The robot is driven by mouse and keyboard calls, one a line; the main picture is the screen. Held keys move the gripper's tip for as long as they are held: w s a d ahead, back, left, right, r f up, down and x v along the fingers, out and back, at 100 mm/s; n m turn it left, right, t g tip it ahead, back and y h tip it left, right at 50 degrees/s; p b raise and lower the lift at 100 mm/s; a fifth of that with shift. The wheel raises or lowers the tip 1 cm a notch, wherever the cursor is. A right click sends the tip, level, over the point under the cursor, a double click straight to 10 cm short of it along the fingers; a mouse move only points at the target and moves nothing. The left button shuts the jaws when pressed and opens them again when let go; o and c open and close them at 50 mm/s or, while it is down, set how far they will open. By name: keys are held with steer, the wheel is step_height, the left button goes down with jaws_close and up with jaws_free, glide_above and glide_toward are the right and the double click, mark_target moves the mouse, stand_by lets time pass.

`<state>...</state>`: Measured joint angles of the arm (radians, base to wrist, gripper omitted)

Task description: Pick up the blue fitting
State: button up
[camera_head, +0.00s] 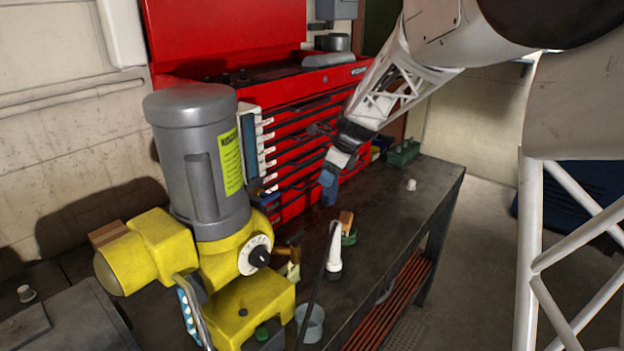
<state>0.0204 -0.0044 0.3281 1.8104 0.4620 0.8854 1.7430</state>
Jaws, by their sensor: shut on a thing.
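The blue fitting (328,188) hangs below my gripper (340,158), above the dark workbench and in front of the red tool chest. My gripper is shut on it at its upper end. The fingertips are small and partly hidden, so the exact contact is hard to see. The fitting appears clear of the bench top.
A grey and yellow motor machine (205,150) stands at the left. The red tool chest (300,120) stands behind. On the workbench (400,215) are a white nozzle-like item (334,250), a green box (402,153) and a small white cup (411,185). The bench's right part is mostly clear.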

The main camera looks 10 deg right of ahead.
steer(key=w+d, duration=0.3)
steer(key=d, duration=0.5)
steer(key=w+d, duration=0.4)
steer(key=d, duration=0.4)
steer(key=shift+w+d, duration=0.25)
steer(key=shift+w, duration=0.05)
steer(key=shift+s, duration=0.1)
